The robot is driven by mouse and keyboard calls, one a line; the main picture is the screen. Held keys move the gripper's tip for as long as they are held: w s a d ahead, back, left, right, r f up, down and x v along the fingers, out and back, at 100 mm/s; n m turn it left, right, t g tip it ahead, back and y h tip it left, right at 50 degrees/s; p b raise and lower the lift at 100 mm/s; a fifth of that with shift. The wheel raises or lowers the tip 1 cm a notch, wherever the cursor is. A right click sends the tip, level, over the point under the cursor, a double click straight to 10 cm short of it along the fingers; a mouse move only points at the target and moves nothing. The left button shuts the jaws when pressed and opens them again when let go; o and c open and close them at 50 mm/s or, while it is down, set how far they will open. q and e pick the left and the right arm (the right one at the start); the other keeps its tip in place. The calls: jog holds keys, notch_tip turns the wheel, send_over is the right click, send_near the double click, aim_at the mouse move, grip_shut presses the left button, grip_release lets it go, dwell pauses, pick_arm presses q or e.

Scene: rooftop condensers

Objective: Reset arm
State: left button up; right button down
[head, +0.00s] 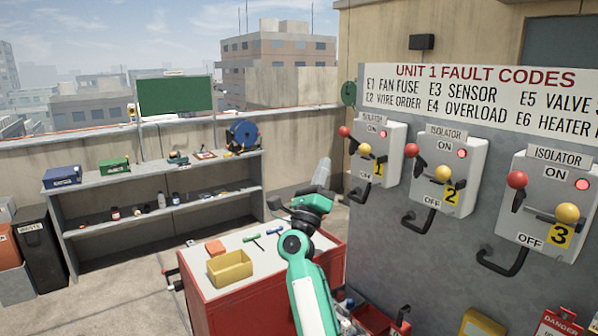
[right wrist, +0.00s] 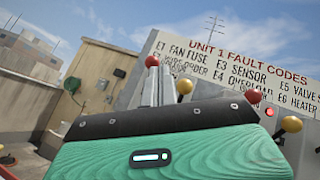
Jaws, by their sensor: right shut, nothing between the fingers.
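My right arm rises from the bottom middle of the head view. Its right gripper (head: 322,170) is shut and empty, with fingers pointing up, left of the isolator panel and apart from it in the picture. The shut fingers also show in the right wrist view (right wrist: 160,85). My left gripper is not in view. Isolator 1 (head: 386,138), isolator 2 (head: 470,150) and isolator 3 (head: 575,180) each have a red-knobbed lever, a yellow-knobbed lever and a lit red lamp. The red knobs sit higher than the yellow ones.
A red cart (head: 215,297) stands left of my arm, with a yellow bin (head: 230,269) and tools on top. Grey shelves (head: 155,182) line the parapet behind. The fault-code sign (head: 470,98) is above the isolators. Dark handles project below them. Floor shows left of the cart.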

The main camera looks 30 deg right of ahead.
jog(key=shift+s+a, duration=0.1)
